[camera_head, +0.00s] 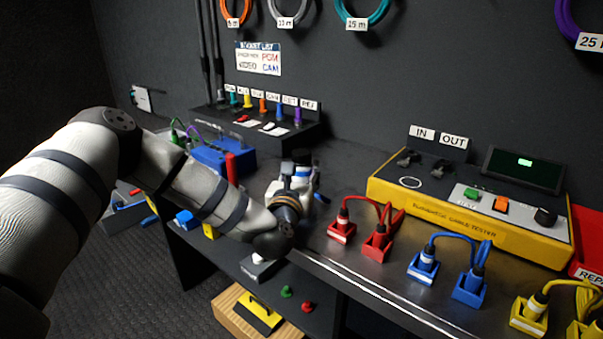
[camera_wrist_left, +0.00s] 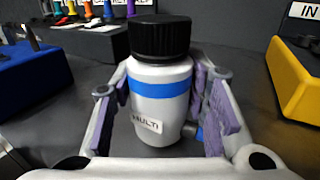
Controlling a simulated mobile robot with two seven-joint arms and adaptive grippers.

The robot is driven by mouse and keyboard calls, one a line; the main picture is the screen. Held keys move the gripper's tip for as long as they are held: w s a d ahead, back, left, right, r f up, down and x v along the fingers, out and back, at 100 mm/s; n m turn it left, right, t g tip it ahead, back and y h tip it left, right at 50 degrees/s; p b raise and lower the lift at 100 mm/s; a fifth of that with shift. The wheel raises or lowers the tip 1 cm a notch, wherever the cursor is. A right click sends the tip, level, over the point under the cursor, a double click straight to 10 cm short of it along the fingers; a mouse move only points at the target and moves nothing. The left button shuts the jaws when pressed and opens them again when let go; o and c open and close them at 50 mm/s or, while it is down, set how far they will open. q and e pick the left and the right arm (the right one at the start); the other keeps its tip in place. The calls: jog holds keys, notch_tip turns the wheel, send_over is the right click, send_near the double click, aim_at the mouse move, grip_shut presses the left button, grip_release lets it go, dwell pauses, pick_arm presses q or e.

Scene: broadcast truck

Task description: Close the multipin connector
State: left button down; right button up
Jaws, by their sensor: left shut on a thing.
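The multipin connector (camera_wrist_left: 160,105) is a silver upright cylinder with a blue band, a "MULTI" label and a black ribbed cap (camera_wrist_left: 160,37) on top. It stands on the dark bench in the left wrist view. A small blue and grey side part shows low at its right. My left gripper (camera_wrist_left: 165,95) is shut on the cylinder, with purple finger pads on both sides. In the head view my left gripper (camera_head: 299,183) is over the bench's front left area, and the connector is mostly hidden behind it. My right gripper is not in view.
A yellow cable tester (camera_head: 470,212) stands at the back right. Red plugs (camera_head: 376,240), blue plugs (camera_head: 470,285) and yellow plugs (camera_head: 528,313) line the front edge. A blue box (camera_head: 222,155) and a black panel with coloured plugs (camera_head: 265,130) are behind left.

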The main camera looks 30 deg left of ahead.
pick_arm(q)
jog(key=shift+f, duration=0.25)
jog(key=c, duration=0.9)
grip_release()
jog(key=shift+r, duration=0.1)
jog(key=shift+c, duration=0.2)
jog(key=shift+r, duration=0.15)
jog(key=shift+s+d+r, duration=0.1)
jog(key=shift+s, duration=0.1)
jog(key=v, duration=1.1)
jog(key=shift+s+d, duration=0.1)
jog(key=shift+s, duration=0.15)
